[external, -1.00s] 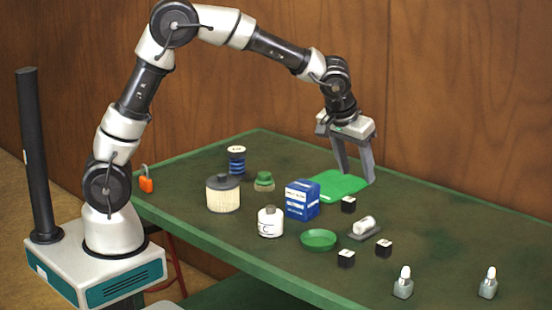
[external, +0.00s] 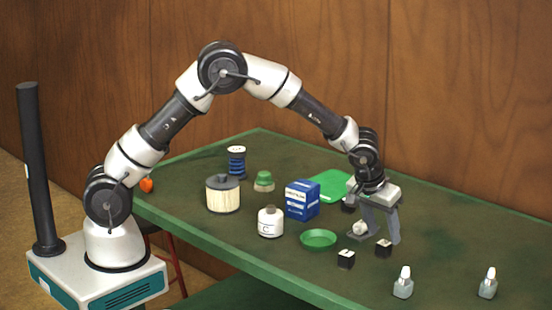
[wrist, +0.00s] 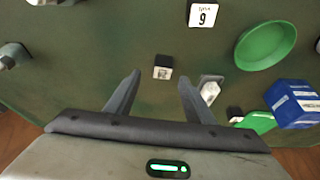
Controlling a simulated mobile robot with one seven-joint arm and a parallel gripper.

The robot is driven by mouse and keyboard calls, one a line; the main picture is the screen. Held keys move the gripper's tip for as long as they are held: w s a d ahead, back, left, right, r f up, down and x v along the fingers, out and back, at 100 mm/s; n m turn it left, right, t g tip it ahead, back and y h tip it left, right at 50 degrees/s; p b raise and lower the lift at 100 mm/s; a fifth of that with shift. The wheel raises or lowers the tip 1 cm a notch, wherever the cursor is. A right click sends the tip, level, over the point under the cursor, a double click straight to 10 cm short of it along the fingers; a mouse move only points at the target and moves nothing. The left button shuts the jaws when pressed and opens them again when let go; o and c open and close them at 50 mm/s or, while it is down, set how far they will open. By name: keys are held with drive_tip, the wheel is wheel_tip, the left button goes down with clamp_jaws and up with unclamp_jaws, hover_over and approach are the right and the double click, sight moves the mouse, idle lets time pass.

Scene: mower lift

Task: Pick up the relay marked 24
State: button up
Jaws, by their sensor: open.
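Three small black cubes with white marked tops are the relays. One relay (external: 346,260) stands nearest the front; its top reads 9 in the wrist view (wrist: 203,13). A second relay (external: 383,249) is just below my gripper (external: 386,238). In the wrist view this relay (wrist: 163,73) shows between and slightly beyond the fingertips (wrist: 160,77); its mark is too small to read. My gripper is open and empty, pointing down above the table. No mark 24 is legible.
A white cylinder on a grey base (external: 359,229) is close beside the left finger. A green dish (external: 318,239), a blue box (external: 302,199) and a white canister (external: 270,222) stand to the left. The right rear table is clear.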

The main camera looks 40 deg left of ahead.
sight(384, 243)
drive_tip(key=x, duration=0.5)
drive_tip(key=shift+s+a+f+b, duration=0.15)
drive_tip(key=shift+a+b, duration=0.05)
drive_tip(key=shift+b, duration=0.15)
drive_tip(key=shift+c, duration=0.3)
drive_tip(key=c, duration=1.1)
